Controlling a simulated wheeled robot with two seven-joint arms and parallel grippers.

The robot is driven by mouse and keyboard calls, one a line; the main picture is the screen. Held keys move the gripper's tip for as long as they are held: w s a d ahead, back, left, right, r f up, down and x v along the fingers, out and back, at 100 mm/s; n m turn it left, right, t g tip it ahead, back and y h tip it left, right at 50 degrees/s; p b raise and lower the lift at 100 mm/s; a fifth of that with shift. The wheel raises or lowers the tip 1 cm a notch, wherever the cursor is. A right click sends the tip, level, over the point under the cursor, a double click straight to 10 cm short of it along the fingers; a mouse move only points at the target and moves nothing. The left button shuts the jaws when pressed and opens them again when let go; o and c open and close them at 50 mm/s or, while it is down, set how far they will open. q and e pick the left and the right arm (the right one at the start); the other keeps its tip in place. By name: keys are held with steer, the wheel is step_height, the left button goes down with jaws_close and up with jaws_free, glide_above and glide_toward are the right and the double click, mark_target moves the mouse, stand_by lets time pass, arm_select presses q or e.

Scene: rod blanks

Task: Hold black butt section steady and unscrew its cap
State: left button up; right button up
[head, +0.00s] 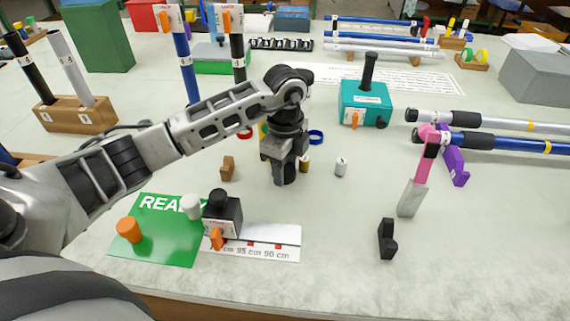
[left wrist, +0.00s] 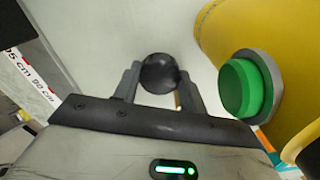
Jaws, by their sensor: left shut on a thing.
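My left gripper (head: 285,172) is low over the middle of the table, fingers pointing down. In the left wrist view its fingers (left wrist: 160,85) are shut around a black round-ended piece (left wrist: 159,72); I cannot tell whether this is the cap. One black rod (head: 28,68) leans in a wooden block (head: 78,118) at the left. Another black rod (head: 238,58) stands upright at the back with an orange-and-white clip. Neither is touched by my gripper, and I cannot tell which is the butt section. My right gripper is not in view.
A green READY mat (head: 165,245) holds orange and white caps, near a black clamp block (head: 222,217) and white ruler strip (head: 270,240). A teal box (head: 366,104) stands behind right; rods lie further right. A pink-handled tool (head: 422,170) and black bracket (head: 387,238) stand at front right.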

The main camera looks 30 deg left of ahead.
mark_target(285, 169)
arm_select(q)
steer(key=shift+f, duration=0.2)
steer(key=o, duration=1.1)
steer(key=shift+r, duration=0.1)
step_height(285, 169, up, 12)
steer(key=shift+r, duration=0.15)
